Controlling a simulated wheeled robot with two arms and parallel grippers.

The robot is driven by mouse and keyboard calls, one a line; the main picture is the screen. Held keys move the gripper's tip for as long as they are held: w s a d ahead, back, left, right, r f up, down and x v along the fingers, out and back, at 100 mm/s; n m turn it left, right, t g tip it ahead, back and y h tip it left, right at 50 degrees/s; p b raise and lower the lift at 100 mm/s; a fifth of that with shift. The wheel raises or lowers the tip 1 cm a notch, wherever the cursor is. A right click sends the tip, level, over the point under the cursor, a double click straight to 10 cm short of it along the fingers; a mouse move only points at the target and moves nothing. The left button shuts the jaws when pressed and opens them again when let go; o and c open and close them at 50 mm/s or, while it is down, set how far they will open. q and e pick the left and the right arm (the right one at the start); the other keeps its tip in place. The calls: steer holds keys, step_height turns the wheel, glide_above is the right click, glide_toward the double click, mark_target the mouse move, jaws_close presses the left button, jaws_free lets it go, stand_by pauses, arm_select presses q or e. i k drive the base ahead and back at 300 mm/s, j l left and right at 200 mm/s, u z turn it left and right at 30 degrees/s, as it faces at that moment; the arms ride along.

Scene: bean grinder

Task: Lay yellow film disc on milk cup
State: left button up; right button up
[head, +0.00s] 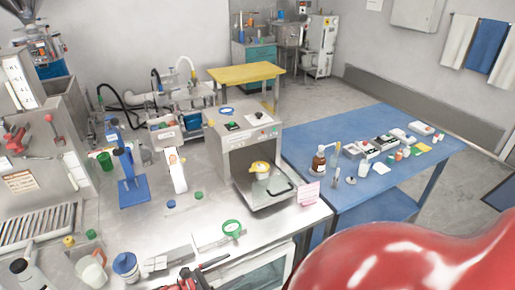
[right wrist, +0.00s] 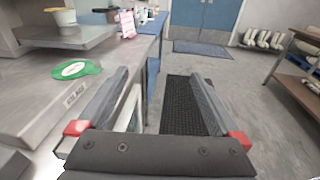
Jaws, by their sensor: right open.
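A small cup (head: 262,175) stands on the lowered door of the metal box. A yellow round piece (head: 260,166) sits over its mouth and looks like the film disc. In the right wrist view the cup (right wrist: 67,30) stands upright on the metal ledge with the yellow piece (right wrist: 61,11) on top. My right gripper (right wrist: 160,75) is open and empty, with its two grey fingers apart. In the head view it (head: 222,267) is low at the table's front edge, in front of the cup and apart from it. My left gripper is out of view.
A pink card (head: 308,193) stands at the table's right corner. A blue table (head: 325,140) with bottles and boxes is at right. Open floor lies beyond the edge.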

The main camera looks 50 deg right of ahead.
mark_target(259, 166)
steer(key=i+l, duration=0.95)
steer(key=l+z, duration=0.1)
steer(key=k+l, duration=0.05)
steer(key=l, duration=0.05)
